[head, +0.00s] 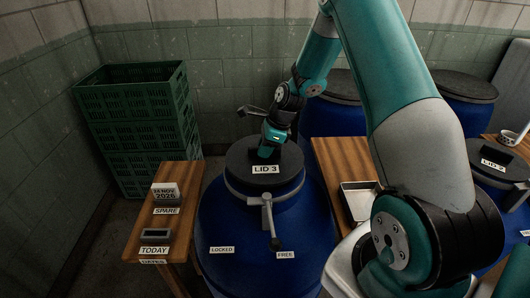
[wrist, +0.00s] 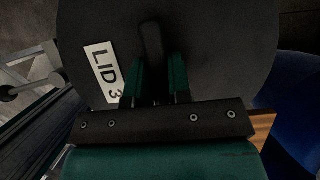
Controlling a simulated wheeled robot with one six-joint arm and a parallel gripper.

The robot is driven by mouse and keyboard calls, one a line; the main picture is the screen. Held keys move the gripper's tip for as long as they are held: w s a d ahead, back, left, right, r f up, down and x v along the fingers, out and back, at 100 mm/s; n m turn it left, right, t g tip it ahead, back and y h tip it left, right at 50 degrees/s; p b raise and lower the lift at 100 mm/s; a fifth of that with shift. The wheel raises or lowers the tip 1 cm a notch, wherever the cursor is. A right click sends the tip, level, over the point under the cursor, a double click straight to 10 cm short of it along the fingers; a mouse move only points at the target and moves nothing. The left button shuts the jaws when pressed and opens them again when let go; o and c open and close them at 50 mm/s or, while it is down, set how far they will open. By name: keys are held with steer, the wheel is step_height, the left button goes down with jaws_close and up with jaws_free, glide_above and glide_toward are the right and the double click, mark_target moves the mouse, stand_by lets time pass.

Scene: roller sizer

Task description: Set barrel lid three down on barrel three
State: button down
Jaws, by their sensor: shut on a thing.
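Barrel lid three (head: 285,176) is a round black lid with a white "LID 3" label. It lies over the top of a blue barrel (head: 235,225) in the middle of the head view, and looks level. I cannot tell whether it is fully seated. My gripper (head: 270,150) is over the lid, shut on its upright handle. In the wrist view the lid (wrist: 225,60) fills the upper middle, and the green fingers of my gripper (wrist: 160,80) stand on both sides of the dark handle (wrist: 152,45). The barrel's grey ring clamp has a lever (head: 268,215) hanging at the front, nearer the "FREE" label (head: 286,255) than "LOCKED" (head: 222,250).
A wooden bench (head: 140,222) with a date block (head: 166,190) and a grey block (head: 155,235) stands left. Green crates (head: 135,120) are stacked behind it. A table with a metal tray (head: 357,198) is right. Lid two (head: 497,160) and other blue barrels stand further right.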

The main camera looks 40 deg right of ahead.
steer(key=shift+f, duration=1.05)
steer(key=shift+f, duration=0.15)
steer(key=shift+f, duration=0.5)
steer(key=c, duration=1.1)
jaws_free()
steer(key=shift+o, duration=0.2)
steer(key=shift+r, duration=0.1)
